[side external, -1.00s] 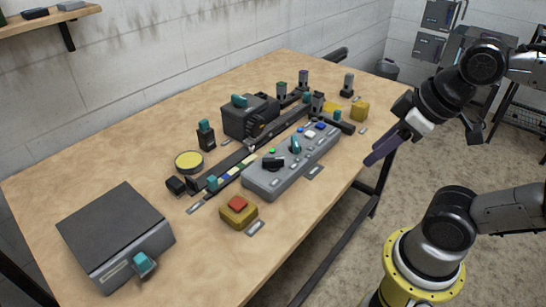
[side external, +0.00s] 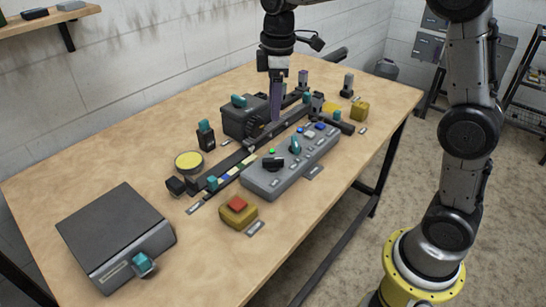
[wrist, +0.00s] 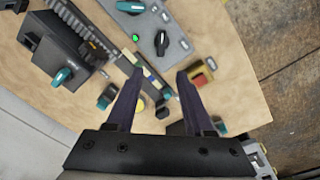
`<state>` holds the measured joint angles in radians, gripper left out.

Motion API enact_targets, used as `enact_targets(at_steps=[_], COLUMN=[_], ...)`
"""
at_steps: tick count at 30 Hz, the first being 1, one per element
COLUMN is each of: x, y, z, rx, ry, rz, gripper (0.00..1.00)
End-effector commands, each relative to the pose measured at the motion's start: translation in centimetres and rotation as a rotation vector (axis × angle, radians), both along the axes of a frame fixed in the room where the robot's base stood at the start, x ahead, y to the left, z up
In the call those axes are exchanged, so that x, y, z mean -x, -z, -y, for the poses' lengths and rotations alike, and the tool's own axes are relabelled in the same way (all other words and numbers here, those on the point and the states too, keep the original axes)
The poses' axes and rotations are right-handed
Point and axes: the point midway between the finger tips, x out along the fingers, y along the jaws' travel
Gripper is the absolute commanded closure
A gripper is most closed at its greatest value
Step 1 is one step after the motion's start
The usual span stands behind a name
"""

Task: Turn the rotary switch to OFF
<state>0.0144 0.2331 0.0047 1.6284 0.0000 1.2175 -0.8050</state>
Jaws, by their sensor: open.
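A grey control panel (side external: 262,182) lies on the table and carries a black rotary knob (side external: 273,163) and a teal rotary knob (side external: 294,145). In the wrist view the black knob (wrist: 162,43) and the teal knob (wrist: 130,6) are near the top. Their labels are too small to read, so I cannot tell which is the rotary switch or its setting. My gripper (side external: 276,120) points down beside the black box (side external: 236,122), behind the panel, apart from both knobs. In the wrist view my gripper (wrist: 160,72) is open, with nothing held between its fingers.
A dark slotted rail (side external: 233,160) with sliders runs behind the panel. A red button on a yellow base (side external: 239,212) sits in front. A large dark box with a teal knob (side external: 143,264) stands front left. Bare table (side external: 90,165) lies at the left.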

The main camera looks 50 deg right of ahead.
Motion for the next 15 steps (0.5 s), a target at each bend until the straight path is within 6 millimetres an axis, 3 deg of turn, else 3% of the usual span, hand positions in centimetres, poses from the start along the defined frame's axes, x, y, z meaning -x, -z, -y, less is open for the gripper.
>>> enact_targets(at_steps=[3,11,15], x=[-0.5,-0.5,-0.4], y=[2.0,4.6,7.2], z=[0.1,0.1,0.1], rx=[-0.001,-0.001,-0.001], ry=[0.003,0.004,0.005], rz=[-0.046,-0.064,-0.064], gripper=[0.47,0.47,0.47])
